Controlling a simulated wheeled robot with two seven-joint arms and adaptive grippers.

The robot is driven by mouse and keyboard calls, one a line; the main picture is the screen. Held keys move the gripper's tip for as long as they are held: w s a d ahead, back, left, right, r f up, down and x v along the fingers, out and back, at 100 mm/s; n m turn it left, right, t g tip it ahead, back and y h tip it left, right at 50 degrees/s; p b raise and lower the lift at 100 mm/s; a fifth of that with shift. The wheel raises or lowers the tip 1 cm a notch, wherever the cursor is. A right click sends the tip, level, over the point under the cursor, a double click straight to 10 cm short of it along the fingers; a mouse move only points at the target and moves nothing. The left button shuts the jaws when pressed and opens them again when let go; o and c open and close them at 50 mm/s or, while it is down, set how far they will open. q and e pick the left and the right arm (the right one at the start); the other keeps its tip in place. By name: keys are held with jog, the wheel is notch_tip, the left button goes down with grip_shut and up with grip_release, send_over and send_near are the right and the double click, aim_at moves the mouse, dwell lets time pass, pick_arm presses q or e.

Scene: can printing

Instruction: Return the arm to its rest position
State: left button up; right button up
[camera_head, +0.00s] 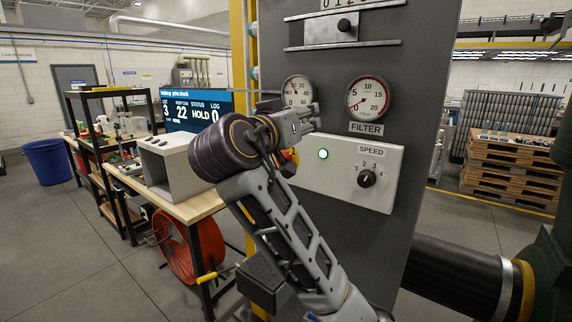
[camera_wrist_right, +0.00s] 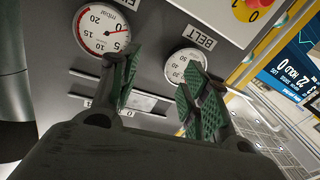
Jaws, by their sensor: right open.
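My right arm rises from the bottom of the head view. Its gripper (camera_head: 309,116) is in front of the dark machine panel (camera_head: 400,60), near the left gauge. In the right wrist view the gripper (camera_wrist_right: 165,72) is open, its two green-padded fingers apart with nothing between them. The panel shows upside down behind them, with the filter gauge (camera_wrist_right: 102,28) and the belt gauge (camera_wrist_right: 187,66). Part of the belt gauge is hidden by a finger. I cannot tell how far the fingers are from the panel. My left gripper is not in view.
The speed knob (camera_head: 367,179) and a lit green lamp (camera_head: 323,154) are on a light plate. A red and yellow knob (camera_wrist_right: 252,9) is close by. A workbench (camera_head: 197,208) with a grey box (camera_head: 180,167) stands left. A dark pipe (camera_head: 455,277) is lower right.

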jog(key=w+d+f+n+g+y, duration=0.1)
jog(key=d+f+n+g+y, duration=0.3)
jog(key=f, duration=1.3)
jog(key=d+f+m+g+y, duration=0.15)
jog(key=d+f, duration=0.45)
jog(key=f, duration=1.2)
jog(key=s+d+f+n+g+y, duration=0.1)
jog(key=s+d+f+g, duration=0.15)
jog(key=s+f, duration=0.35)
jog(key=s+d+f+n+g+y, duration=0.1)
jog(key=s+d+f, duration=0.25)
jog(key=f, duration=0.55)
jog(key=s+d+f+g+y, duration=0.1)
jog(key=s+d+f+g, duration=0.1)
jog(key=s+f, duration=0.5)
jog(key=s+d+f+g, duration=0.2)
jog(key=s+f, duration=0.1)
jog(key=s, duration=0.7)
jog(key=s+f+n+g, duration=0.1)
jog(key=s+f, duration=0.2)
jog(key=f, duration=3)
jog(key=s+d+f, duration=0.2)
jog(key=s+f, duration=0.8)
jog(key=s, duration=0.1)
jog(key=s+d+f+g, duration=0.1)
jog(key=s+f, duration=0.9)
jog(key=s, duration=0.1)
jog(key=shift+s+d, duration=0.15)
jog(key=shift+d, duration=0.25)
